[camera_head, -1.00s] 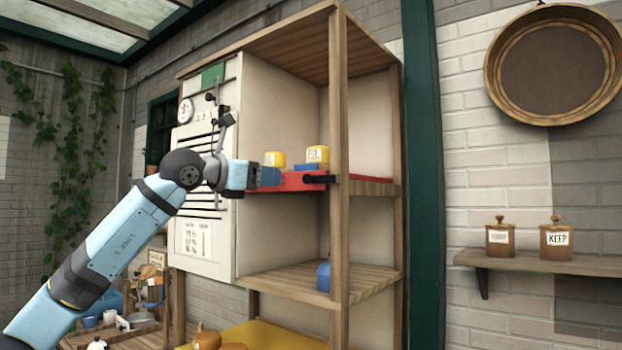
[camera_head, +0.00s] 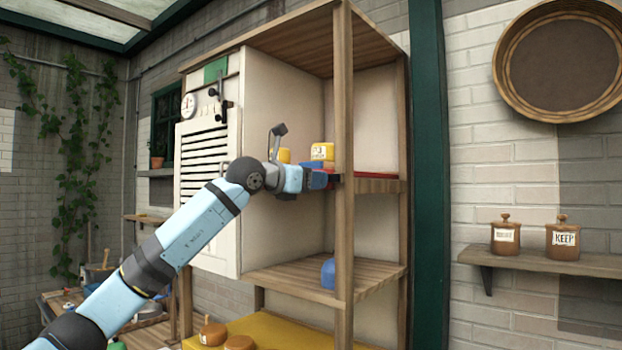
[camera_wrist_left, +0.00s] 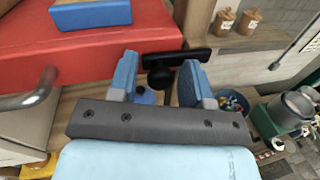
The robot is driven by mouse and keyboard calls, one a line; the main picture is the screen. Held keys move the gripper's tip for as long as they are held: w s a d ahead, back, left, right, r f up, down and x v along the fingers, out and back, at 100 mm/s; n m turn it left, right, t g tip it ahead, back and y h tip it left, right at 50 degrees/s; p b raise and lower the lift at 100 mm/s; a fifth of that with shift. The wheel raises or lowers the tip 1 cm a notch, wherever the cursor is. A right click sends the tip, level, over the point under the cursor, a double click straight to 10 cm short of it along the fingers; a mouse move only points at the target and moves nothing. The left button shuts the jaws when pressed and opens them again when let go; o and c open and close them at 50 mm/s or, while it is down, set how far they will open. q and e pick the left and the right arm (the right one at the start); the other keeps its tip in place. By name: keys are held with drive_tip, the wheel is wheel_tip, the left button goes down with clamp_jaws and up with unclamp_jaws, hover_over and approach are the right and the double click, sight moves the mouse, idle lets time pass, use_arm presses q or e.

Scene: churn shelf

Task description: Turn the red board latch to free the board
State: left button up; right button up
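The red board (camera_wrist_left: 110,52) lies on the middle shelf; in the head view a strip of it (camera_head: 376,174) shows right of the post. The black latch (camera_wrist_left: 172,57), a bar on a round knob, is at the board's right end, by the wooden post. My left gripper (camera_wrist_left: 160,78), also in the head view (camera_head: 325,180), is at the shelf front beside the post. Its blue fingers are apart, with the latch's knob between or just beyond their tips; I cannot tell whether they touch it. In the head view the gripper mostly hides the latch. My right gripper is not in view.
A yellow block (camera_head: 322,151) stands above the board, and a blue block (camera_wrist_left: 90,13) lies on it. A metal handle (camera_wrist_left: 32,92) is at the board's front. The wooden post (camera_head: 344,230) is close to my gripper. A blue object (camera_head: 328,273) sits on the shelf below.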

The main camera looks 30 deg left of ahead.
use_arm(q)
drive_tip(key=shift+a+f, duration=0.1)
drive_tip(key=c, duration=0.6)
